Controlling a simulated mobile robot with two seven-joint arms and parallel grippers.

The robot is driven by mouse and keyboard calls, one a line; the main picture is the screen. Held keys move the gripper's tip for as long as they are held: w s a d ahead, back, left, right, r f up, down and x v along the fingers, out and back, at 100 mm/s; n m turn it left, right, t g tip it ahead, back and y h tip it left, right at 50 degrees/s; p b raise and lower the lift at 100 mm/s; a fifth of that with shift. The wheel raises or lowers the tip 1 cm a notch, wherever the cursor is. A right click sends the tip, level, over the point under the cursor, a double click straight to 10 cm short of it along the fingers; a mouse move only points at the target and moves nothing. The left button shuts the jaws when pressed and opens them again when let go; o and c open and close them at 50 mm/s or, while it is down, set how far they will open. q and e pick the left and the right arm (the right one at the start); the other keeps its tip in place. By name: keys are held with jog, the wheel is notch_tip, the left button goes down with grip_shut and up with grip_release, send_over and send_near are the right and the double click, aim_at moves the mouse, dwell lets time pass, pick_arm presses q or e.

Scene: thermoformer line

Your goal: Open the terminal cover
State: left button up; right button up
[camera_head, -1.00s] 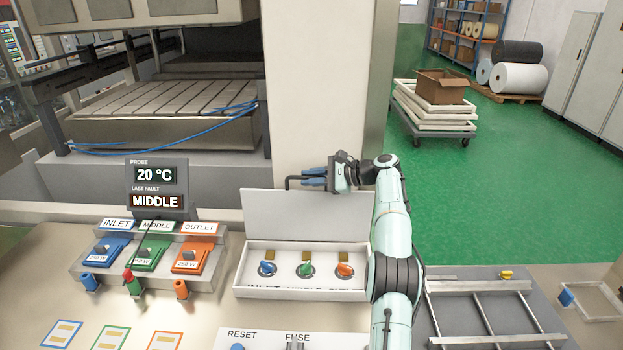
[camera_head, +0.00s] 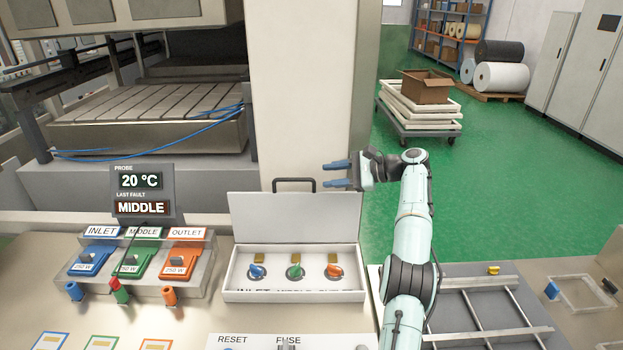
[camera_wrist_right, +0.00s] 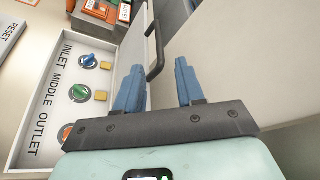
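The terminal cover (camera_head: 290,216) stands raised and upright behind the white terminal box (camera_head: 292,296), and its dark handle (camera_head: 293,181) is on the top edge. The open box shows blue, green and orange knobs with brass-coloured pieces behind them. My right gripper (camera_head: 338,173) is open and empty, to the right of the handle and apart from it. In the right wrist view, its two blue fingers (camera_wrist_right: 160,82) are spread, with the handle (camera_wrist_right: 155,42) beyond them. My left gripper is not in view.
A probe display (camera_head: 142,194) reading 20 °C and MIDDLE stands behind the inlet, middle and outlet plugs at left. A pale machine column (camera_head: 300,90) rises behind the cover. A metal rack (camera_head: 480,310) lies at right.

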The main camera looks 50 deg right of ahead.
jog(key=shift+v, duration=1.7)
jog(key=shift+f, duration=0.1)
